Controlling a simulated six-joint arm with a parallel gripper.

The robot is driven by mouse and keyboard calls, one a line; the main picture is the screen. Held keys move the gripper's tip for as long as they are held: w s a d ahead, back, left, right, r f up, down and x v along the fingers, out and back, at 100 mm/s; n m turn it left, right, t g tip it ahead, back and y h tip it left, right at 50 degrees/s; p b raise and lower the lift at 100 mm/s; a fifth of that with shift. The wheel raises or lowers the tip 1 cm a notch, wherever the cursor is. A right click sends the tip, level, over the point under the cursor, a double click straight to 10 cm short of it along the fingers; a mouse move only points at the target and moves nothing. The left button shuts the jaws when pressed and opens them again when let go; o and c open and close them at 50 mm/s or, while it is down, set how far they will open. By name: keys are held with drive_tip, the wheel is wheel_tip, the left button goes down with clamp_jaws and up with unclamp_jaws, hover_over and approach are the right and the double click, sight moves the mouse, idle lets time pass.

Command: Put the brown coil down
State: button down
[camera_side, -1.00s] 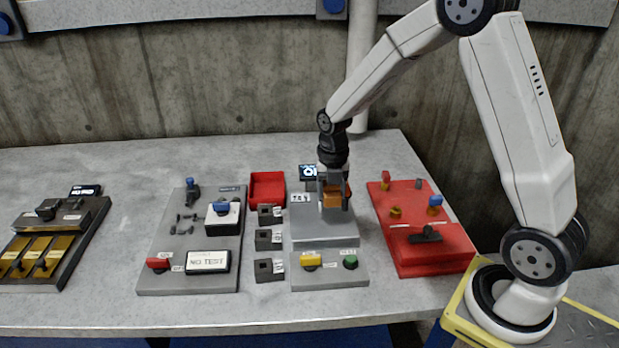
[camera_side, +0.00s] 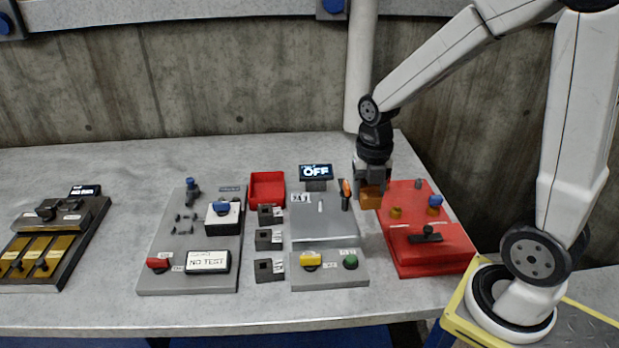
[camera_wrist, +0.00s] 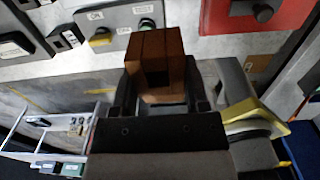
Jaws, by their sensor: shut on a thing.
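The brown coil (camera_side: 370,197) is a squarish brown block held in my gripper (camera_side: 373,187). It hangs above the gap between the grey panel and the left edge of the red panel (camera_side: 436,257). In the wrist view the brown coil (camera_wrist: 155,62) sits between both fingers of my gripper (camera_wrist: 158,95), with a dark recess in its face. The gripper is shut on it. The coil looks clear of the surfaces below, though its exact height is hard to tell.
The grey panel (camera_side: 325,232) has a screen reading OFF (camera_side: 316,172), an orange-tipped lever (camera_side: 346,192), and yellow and green controls. A red tray (camera_side: 267,187) and several dark square holders (camera_side: 269,240) stand left of it. The red panel carries several small parts. Bare table lies in front.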

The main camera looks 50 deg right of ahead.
drive_tip(key=shift+s+r, duration=0.1)
drive_tip(key=shift+s, duration=0.05)
drive_tip(key=shift+w, duration=0.2)
idle(0.5)
drive_tip(key=w+f, duration=0.2)
drive_tip(key=w, duration=0.7)
drive_tip(key=w+f, duration=0.1)
drive_tip(key=w, duration=0.9)
drive_tip(key=shift+d+f, duration=0.15)
drive_tip(key=shift+f, duration=0.2)
drive_tip(key=shift+w, duration=0.15)
hover_over(269, 196)
drive_tip(key=shift+w+f, duration=0.1)
drive_tip(key=shift+f, duration=4.5)
